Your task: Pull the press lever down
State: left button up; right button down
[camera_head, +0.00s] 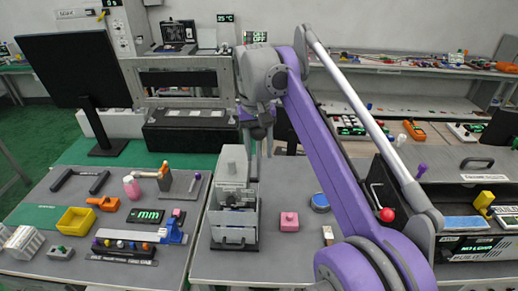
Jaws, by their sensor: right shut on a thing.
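The grey press (233,205) stands on the workbench, left of the middle of the view. My right arm, purple and grey, reaches in from the lower right and arches over the bench. My right gripper (262,140) points down at the upper right side of the press. It is shut on the press lever, which is mostly hidden by the gripper, so its angle cannot be told. My left gripper is not in view.
A pink block (289,221) and a blue round dish (320,202) lie right of the press. A red-knobbed lever (387,214) stands farther right. A yellow bin (76,220) and several tools lie on the left bench. A black monitor (72,68) stands behind.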

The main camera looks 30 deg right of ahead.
jog(key=s+a+f+t+h+b, duration=0.2)
jog(key=s+a+f+t+h, duration=0.1)
jog(key=s+f+t, duration=0.2)
jog(key=s+a+f+t+h+b, duration=0.3)
jog(key=s+f+t, duration=0.2)
jog(key=f, duration=0.5)
jog(key=shift+s+f, duration=0.2)
jog(key=shift+f, duration=0.05)
jog(key=c, duration=1.5)
grip_release()
jog(key=shift+r, duration=0.1)
jog(key=shift+c, duration=0.2)
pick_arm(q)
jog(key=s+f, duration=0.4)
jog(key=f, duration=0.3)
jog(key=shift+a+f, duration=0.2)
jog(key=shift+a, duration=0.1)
pick_arm(e)
jog(key=o, duration=1.2)
jog(key=shift+w+a+r, duration=0.1)
jog(key=shift+r, duration=0.05)
jog(key=shift+c, duration=0.2)
jog(key=shift+h, duration=0.3)
